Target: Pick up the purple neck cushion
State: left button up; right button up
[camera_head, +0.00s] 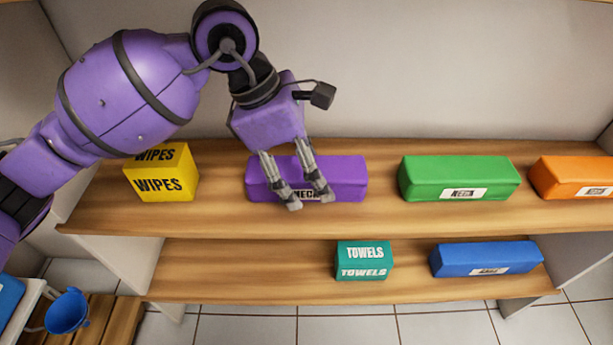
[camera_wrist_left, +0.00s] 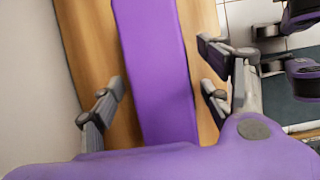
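The purple neck cushion (camera_head: 345,178) is a long purple block lying on the upper wooden shelf, its label partly hidden by my fingers. My left gripper (camera_head: 308,197) is over the left half of it, pointing down. In the left wrist view the cushion (camera_wrist_left: 155,65) runs lengthwise between the two spread fingers of the left gripper (camera_wrist_left: 162,100). There is a visible gap on the left finger's side and a smaller one on the right finger's side. The left gripper is open. My right gripper is not visible in the head view.
A yellow wipes box (camera_head: 160,174) stands left of the cushion. A green block (camera_head: 458,176) and an orange block (camera_head: 574,177) lie to the right on the upper shelf (camera_head: 222,212). A teal towels box (camera_head: 364,260) and a blue block (camera_head: 485,257) are on the lower shelf.

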pick_arm(q)
jog(key=c, duration=1.1)
